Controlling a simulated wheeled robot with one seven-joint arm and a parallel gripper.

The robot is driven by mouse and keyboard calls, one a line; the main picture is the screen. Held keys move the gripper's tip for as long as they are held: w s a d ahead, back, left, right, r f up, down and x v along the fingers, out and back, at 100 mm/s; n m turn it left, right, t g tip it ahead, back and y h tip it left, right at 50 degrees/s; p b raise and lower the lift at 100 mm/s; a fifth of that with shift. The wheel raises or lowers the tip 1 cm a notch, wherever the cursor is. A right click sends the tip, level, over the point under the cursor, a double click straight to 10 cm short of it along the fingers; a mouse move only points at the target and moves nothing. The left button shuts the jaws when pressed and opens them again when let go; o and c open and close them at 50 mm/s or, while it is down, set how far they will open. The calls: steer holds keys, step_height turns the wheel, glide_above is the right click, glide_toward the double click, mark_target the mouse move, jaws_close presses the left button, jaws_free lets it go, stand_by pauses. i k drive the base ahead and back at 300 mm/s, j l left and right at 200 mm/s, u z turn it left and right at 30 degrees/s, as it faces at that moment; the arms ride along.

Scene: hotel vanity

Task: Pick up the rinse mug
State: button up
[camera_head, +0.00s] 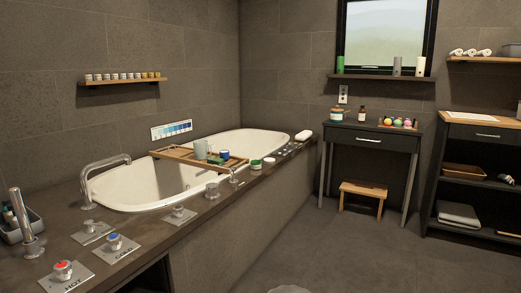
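A pale grey-green mug (201,149), which looks like the rinse mug, stands upright on the wooden bath tray (178,155). The tray lies across the white bathtub (130,187). A small blue item (224,154) stands on the tray right beside the mug, with something green low between them. The mug is small in this view, and I cannot make out its handle clearly. My gripper is not in view.
A dark desk (371,138) with a wooden stool (363,192) and a shelf unit (475,135) stand right. The floor (330,255) in front is clear.

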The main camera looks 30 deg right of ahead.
mark_target(200, 145)
steer(key=z, duration=0.3)
steer(key=i+l+u, duration=0.2)
steer(key=i+l, duration=0.35)
steer(key=i+l+u, duration=0.15)
steer(key=i+l, duration=0.3)
steer(key=l, duration=0.2)
steer(key=i+u, duration=0.15)
steer(key=i, duration=0.4)
steer(key=i+l+u, duration=0.2)
steer(key=i, duration=0.3)
steer(key=i+l, duration=0.3)
steer(key=i, duration=0.2)
